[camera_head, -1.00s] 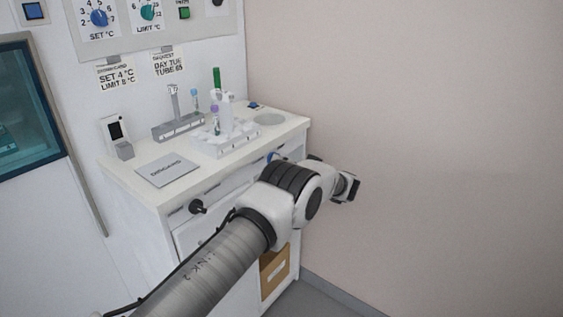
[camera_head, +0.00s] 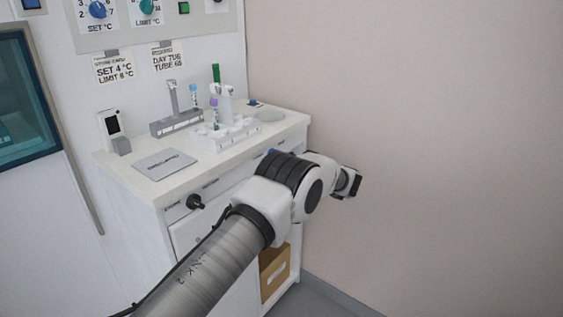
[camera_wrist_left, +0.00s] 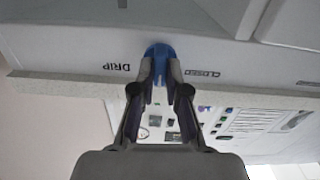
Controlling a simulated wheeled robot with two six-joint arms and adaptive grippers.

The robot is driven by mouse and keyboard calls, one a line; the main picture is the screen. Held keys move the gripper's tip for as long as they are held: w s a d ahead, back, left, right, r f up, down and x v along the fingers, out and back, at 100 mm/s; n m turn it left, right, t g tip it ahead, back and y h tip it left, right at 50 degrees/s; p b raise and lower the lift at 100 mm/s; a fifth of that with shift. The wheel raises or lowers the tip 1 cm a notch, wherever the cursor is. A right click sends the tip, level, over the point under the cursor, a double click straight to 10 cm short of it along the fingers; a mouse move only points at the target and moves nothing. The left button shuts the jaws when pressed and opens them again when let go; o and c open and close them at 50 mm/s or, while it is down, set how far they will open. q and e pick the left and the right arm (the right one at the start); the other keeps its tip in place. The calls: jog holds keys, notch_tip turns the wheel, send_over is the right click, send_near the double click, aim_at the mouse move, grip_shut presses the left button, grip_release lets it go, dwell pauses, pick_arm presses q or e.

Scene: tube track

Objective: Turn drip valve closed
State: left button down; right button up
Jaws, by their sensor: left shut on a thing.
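The blue drip valve handle (camera_wrist_left: 160,50) is on the white bench front. It lies between the printed words DRIP (camera_wrist_left: 116,67) and CLOSED (camera_wrist_left: 202,74), which appear upside down in the left wrist view. My left gripper (camera_wrist_left: 160,74) is shut on the handle, with a fingertip on each side of it. In the head view only a small blue part of the valve (camera_head: 271,151) shows above my left arm, which hides the rest. I cannot make out the left fingertips there. My right gripper is not in view.
The white bench top (camera_head: 140,165) holds a tube rack (camera_head: 220,134), a grey holder (camera_head: 177,123), a DISCARD plate (camera_head: 165,163) and a small device (camera_head: 110,124). A black knob (camera_head: 195,202) sticks out of the front. A bare wall (camera_head: 420,120) stands right of the bench.

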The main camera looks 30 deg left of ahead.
pick_arm(q)
jog(key=shift+s+n+b, duration=0.1)
jog(key=shift+n+b, duration=1.45)
jog(key=shift+n, duration=2.05)
jog(key=c, duration=1.2)
grip_release()
jog(key=d, duration=0.8)
jog(key=s+d, duration=0.1)
jog(key=d, duration=0.2)
jog(key=shift+d+f, duration=0.1)
jog(key=shift+d, duration=0.3)
